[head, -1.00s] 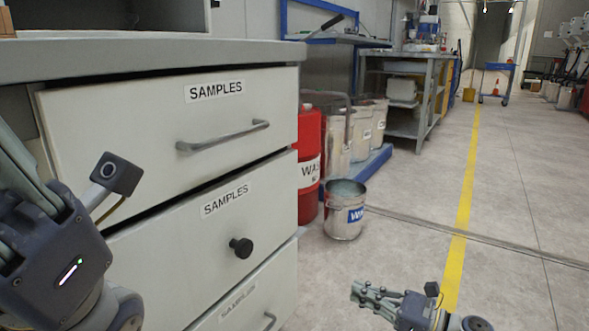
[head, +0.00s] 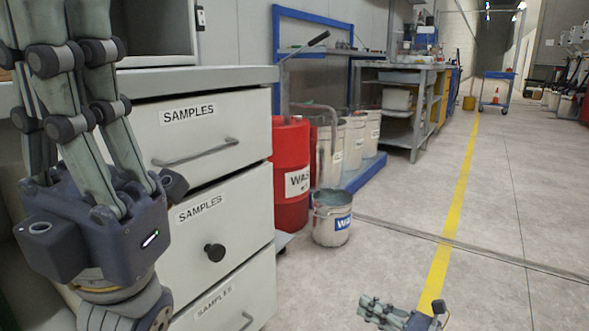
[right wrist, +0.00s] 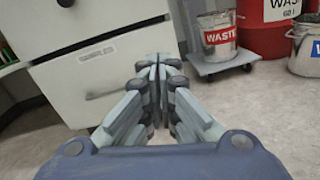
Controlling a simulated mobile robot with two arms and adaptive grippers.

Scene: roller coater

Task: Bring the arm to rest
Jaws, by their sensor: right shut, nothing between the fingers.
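My right gripper (head: 372,306) shows small at the bottom of the head view, low over the floor and pointing left toward the drawer cabinet (head: 225,215). In the right wrist view its fingers (right wrist: 155,65) meet at the tips with nothing between them, apart from the drawers in front. My left gripper (head: 75,110) stands large and close at the left of the head view, fingers upward. Its fingertips run out of the top of the frame, so its opening is hidden. It covers part of the cabinet and its worktop.
A metal bucket (head: 332,217) and a red drum (head: 291,165) stand beside the cabinet. A workbench (head: 412,110) stands farther back.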

